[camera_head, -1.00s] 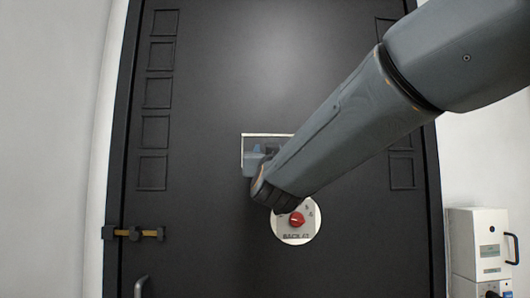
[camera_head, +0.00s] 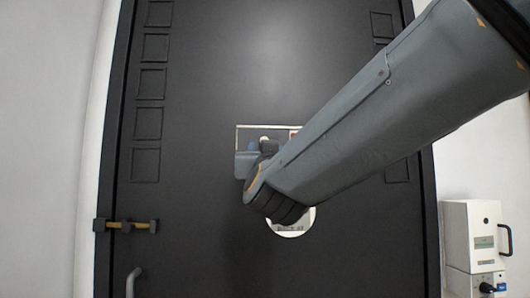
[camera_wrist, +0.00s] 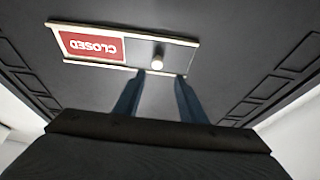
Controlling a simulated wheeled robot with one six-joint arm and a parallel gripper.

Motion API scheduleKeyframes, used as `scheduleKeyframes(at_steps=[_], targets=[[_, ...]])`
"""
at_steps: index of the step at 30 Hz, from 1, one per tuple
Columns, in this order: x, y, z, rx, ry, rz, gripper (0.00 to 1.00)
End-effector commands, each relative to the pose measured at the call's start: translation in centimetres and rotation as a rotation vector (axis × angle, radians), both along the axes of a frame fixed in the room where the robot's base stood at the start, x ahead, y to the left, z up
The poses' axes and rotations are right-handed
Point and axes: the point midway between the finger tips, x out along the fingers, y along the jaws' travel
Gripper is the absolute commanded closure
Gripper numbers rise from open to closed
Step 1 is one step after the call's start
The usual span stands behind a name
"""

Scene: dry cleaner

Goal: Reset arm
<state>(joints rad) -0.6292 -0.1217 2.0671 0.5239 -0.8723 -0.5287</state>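My gripper shows in the wrist view (camera_wrist: 160,84) with two blue fingers apart and nothing between them. The fingertips are just beside a sliding sign (camera_wrist: 94,46) in a pale frame. It shows a red "CLOSED" panel, upside down in this view, and a small pale knob (camera_wrist: 157,62). The fingers look apart from the knob, though the exact gap is hard to judge. In the head view my arm reaches in from the upper right, and the sign's frame (camera_head: 250,127) shows above my wrist. My arm hides much of the sign there.
A large dark door (camera_head: 190,220) fills the head view. A round pale dial plate (camera_head: 292,233) is mostly hidden behind my wrist. A brass latch (camera_head: 127,225) and a grey handle (camera_head: 132,284) are at lower left. A white box (camera_head: 470,236) stands at lower right.

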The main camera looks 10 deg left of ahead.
Motion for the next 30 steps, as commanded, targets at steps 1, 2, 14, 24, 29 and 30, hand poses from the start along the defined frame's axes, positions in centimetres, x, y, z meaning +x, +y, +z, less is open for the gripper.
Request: scheduleKeyframes(at_steps=[1,2,14,24,29,30], targets=[[0.0,0.0,0.0,0.0,0.0,0.0,0.63],[0.0,0.0,0.0,0.0,0.0,0.0,0.63],[2.5,-1.2,-7.4,-0.083,0.171,0.032,0.63],[3.0,-8.7,-29.5,-0.226,0.739,0.062,0.63],[-0.5,-13.6,-38.8,-0.248,1.022,0.04,0.63],[-1.7,-14.8,-41.0,-0.252,1.095,0.032,0.63]])
